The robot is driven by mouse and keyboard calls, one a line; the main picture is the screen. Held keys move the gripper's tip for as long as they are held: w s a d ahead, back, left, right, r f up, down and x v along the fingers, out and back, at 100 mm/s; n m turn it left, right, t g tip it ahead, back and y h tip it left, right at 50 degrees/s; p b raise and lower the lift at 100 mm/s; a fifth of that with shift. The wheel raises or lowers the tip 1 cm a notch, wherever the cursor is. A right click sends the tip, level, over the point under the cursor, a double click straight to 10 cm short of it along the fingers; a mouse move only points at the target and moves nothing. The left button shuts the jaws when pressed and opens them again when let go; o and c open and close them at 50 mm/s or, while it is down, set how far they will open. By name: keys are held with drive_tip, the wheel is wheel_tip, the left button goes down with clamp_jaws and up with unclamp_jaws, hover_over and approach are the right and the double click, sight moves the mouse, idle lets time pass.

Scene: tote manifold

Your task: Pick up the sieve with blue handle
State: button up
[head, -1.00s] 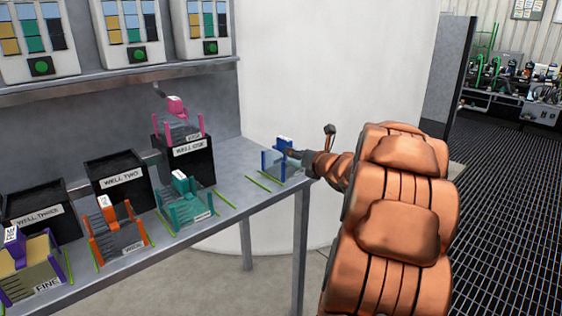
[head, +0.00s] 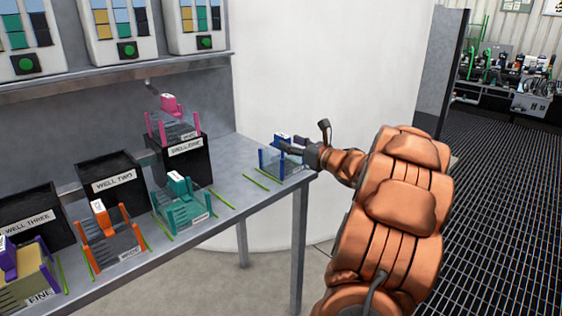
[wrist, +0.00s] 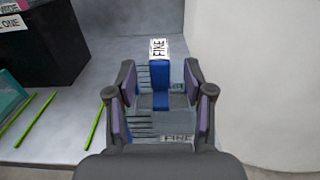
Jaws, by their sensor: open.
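The sieve with blue handle (head: 275,162) stands near the right end of the steel bench. In the wrist view its blue handle (wrist: 160,80) is upright with a "FINE" label on top, and a second "FINE" label shows low on its front. My gripper (wrist: 160,110) is open, with one finger on each side of the blue handle. A gap shows between each finger and the handle. In the head view my gripper (head: 298,150) is at the sieve from the right and partly covers it.
A teal sieve (head: 182,205), an orange sieve (head: 112,240) and a purple sieve (head: 28,275) stand to the left on the bench (head: 232,205). A pink sieve (head: 172,122) sits on the WELL ONE box (head: 188,168). Green strips mark the bench. A white curved wall (head: 330,70) stands behind.

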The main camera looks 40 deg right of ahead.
drive_tip(key=shift+w, duration=2.3)
drive_tip(key=shift+f, duration=0.1)
drive_tip(key=shift+c, duration=0.4)
clamp_jaws()
